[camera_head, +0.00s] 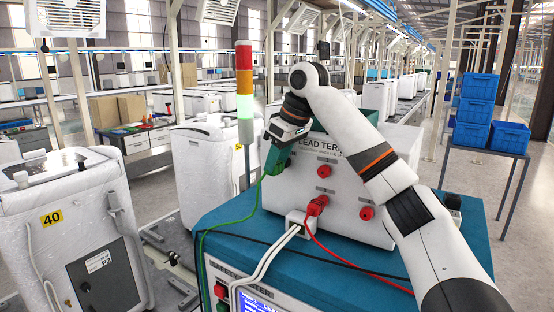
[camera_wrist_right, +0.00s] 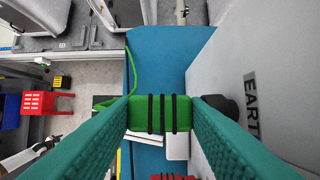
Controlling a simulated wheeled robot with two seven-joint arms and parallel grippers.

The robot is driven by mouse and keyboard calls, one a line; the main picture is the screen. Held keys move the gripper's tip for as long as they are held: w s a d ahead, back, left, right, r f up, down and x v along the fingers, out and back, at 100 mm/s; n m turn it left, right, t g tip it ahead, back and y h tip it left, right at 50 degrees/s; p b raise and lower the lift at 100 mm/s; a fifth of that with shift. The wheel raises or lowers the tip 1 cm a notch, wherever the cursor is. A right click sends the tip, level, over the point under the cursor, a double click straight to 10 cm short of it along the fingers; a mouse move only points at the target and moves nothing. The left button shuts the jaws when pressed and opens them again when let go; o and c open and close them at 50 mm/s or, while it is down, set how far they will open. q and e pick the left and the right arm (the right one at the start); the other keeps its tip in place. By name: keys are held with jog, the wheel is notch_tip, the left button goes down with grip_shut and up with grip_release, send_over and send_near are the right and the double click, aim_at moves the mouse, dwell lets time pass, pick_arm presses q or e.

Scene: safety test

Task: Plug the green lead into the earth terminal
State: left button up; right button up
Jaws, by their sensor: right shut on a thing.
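My right gripper (camera_head: 274,160) is at the left side of the white lead terminal box (camera_head: 345,218). It is shut on the green plug of the green lead (camera_wrist_right: 146,113), with black bands around it. The green lead's cable (camera_head: 228,222) hangs from the gripper down over the bench unit. In the wrist view, the plug's right end points at the black earth terminal (camera_wrist_right: 226,106) beside the "EARTH" label (camera_wrist_right: 251,104). A finger partly covers where they meet, so I cannot tell whether the plug is inside. My left gripper is not in view.
A red plug (camera_head: 317,205) with a red lead is on the box front, near red terminals (camera_head: 323,171). White cables (camera_head: 273,251) run from a white block (camera_head: 297,222). A signal tower (camera_head: 245,95) stands behind, left of my gripper. Blue crates (camera_head: 476,110) stand far right.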

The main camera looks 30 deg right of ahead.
jog(key=shift+d+r, duration=0.3)
jog(key=shift+r, duration=0.05)
dwell(0.4)
jog(key=shift+w+d, duration=0.1)
jog(key=shift+d, duration=0.1)
jog(key=o, duration=1)
jog(key=shift+c, duration=0.2)
jog(key=shift+a, duration=0.1)
